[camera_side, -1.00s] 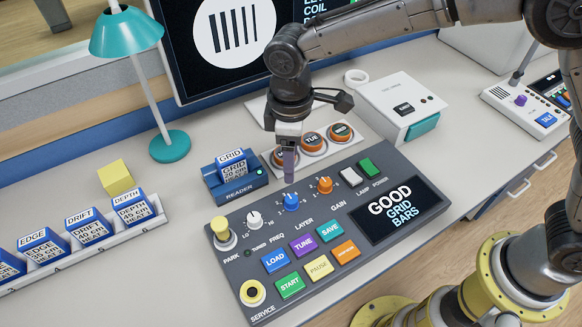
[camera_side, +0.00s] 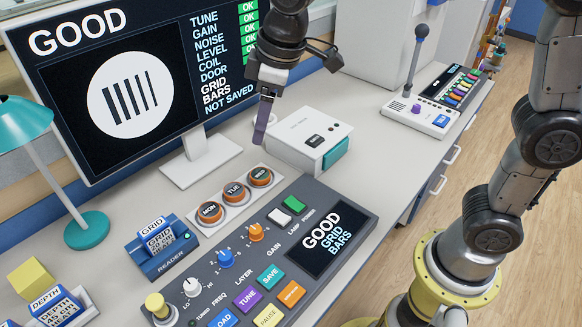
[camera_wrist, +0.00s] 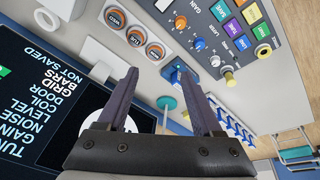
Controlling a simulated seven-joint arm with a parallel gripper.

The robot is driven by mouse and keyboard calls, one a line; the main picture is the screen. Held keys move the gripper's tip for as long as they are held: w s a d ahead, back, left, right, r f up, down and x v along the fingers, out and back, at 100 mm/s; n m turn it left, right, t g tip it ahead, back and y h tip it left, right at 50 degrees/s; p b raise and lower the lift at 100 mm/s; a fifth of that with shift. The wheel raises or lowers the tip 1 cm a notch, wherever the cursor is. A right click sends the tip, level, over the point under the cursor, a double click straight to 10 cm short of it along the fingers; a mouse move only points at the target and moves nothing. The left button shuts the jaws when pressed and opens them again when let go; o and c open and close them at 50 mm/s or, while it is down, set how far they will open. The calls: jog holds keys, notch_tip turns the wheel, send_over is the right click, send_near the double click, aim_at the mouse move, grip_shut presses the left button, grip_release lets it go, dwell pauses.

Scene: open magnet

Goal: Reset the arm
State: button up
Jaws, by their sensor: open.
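My gripper (camera_side: 262,122) hangs in the air, fingers pointing down, in front of the monitor's right side and left of the white box. In the wrist view its two dark fingers (camera_wrist: 160,74) are spread apart with nothing held between them. The grey control panel (camera_side: 277,250) lies below and apart from it. The panel's display (camera_side: 331,236) reads GOOD GRID BARS. The monitor (camera_side: 45,75) reads GOOD, with several OK marks and NOT SAVED.
The white box (camera_side: 300,130) stands near my gripper. MON, TUE and WED buttons (camera_side: 235,192) sit behind the panel. The reader (camera_side: 165,262) holds a GRID block. A teal lamp (camera_side: 88,232) and a microphone console (camera_side: 420,112) stand farther off. Air above the panel is clear.

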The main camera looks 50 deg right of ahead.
jog(key=s+d+r+m+t, duration=0.2)
jog(key=s+d+r+m, duration=0.25)
jog(key=s+d, duration=0.7)
jog(key=s+d+f+m, duration=0.2)
jog(key=s+f+m, duration=0.1)
jog(key=s+f, duration=0.4)
jog(key=s, duration=0.3)
jog(key=shift+s+d+t+h, duration=0.2)
jog(key=shift+t+h, duration=0.1)
jog(key=shift+h, duration=0.1)
